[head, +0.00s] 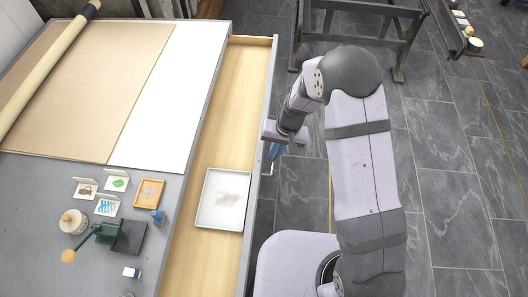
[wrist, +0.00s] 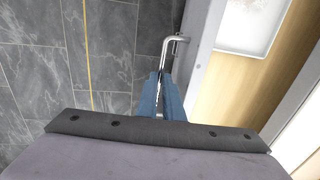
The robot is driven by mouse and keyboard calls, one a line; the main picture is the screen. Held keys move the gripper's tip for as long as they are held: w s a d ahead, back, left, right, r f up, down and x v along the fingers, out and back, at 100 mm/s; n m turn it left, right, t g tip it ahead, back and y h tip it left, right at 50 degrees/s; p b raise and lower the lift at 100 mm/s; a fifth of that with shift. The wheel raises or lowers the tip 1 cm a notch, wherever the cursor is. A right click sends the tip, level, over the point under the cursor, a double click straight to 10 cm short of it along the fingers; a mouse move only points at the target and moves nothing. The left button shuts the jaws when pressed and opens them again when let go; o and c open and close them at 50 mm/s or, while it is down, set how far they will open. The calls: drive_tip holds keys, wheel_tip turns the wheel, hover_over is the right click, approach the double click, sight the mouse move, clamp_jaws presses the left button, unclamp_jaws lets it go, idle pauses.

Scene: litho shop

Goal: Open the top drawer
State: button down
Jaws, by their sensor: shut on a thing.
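The top drawer (head: 231,133) is pulled out from the grey cabinet, showing its pale wooden floor. It also shows at the right of the wrist view (wrist: 232,88). Its front is a grey panel (wrist: 196,55) with a metal bar handle (wrist: 170,44). My gripper (wrist: 164,88) is shut on the handle, its blue fingers around the bar outside the drawer front. In the head view my gripper (head: 271,155) is at the drawer's right edge, partly hidden by my wrist. A white tray (head: 203,225) with a greyish patch inside lies in the drawer.
The grey cabinet top (head: 60,215) holds a paper roll (head: 45,65), brown and white sheets, small cards, a green-handled tool (head: 88,236) and a wooden frame (head: 149,192). A dark metal stand (head: 350,28) is at the back. Tiled floor (head: 450,180) lies clear to the right.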

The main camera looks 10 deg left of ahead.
drive_tip(key=shift+w, duration=0.1)
drive_tip(key=c, duration=1.9)
unclamp_jaws()
drive_tip(key=shift+r, duration=0.1)
wheel_tip(320, 180, up, 7)
drive_tip(key=d+b, duration=0.1)
drive_tip(key=shift+d, duration=0.15)
